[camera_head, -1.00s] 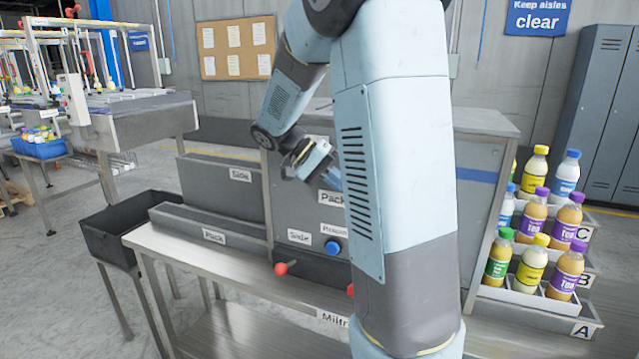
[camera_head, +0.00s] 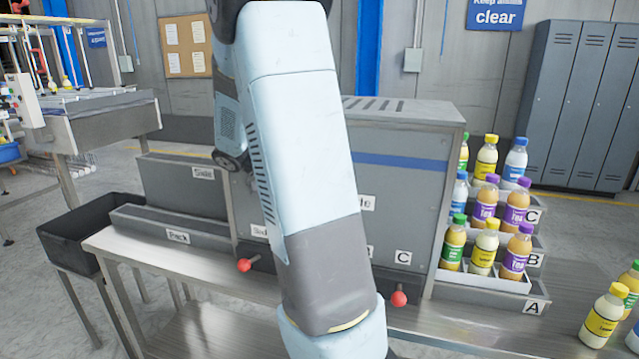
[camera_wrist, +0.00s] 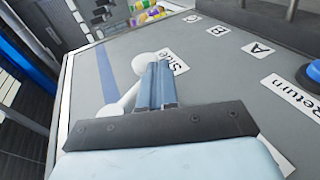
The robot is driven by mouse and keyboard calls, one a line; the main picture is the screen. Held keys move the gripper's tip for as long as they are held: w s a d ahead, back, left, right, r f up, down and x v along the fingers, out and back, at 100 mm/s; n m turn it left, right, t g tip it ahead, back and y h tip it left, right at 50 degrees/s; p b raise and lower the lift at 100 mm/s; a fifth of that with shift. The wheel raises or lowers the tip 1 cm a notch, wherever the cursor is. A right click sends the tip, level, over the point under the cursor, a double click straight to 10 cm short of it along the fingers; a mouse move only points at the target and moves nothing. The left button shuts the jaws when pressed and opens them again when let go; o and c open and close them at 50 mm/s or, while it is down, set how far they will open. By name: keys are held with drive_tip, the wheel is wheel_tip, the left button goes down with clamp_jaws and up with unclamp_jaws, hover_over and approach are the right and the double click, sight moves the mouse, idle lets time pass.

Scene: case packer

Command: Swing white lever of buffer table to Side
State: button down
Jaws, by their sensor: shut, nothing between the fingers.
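The white lever (camera_wrist: 128,97) shows in the wrist view on a grey panel, just left of my fingers and partly behind them. It has a round end at the lower left and another by the "Side" label (camera_wrist: 176,63). My gripper (camera_wrist: 158,68) is shut and empty, its blue fingertips over the panel close to the lever. I cannot tell whether they touch it. In the head view my own arm hides my gripper and the lever.
The grey machine (camera_head: 405,190) stands on the metal table behind my arm. Red knobs (camera_head: 244,265) (camera_head: 399,298) stick out at its front. Bottles fill a stepped rack (camera_head: 537,288) at the right. A blue button (camera_wrist: 314,72) sits right of my gripper in the wrist view.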

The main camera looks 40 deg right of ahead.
drive_tip(key=shift+s+d, duration=0.1)
idle(0.5)
drive_tip(key=w+a, duration=0.9)
drive_tip(key=w, duration=0.2)
drive_tip(key=shift+r, duration=0.25)
idle(0.4)
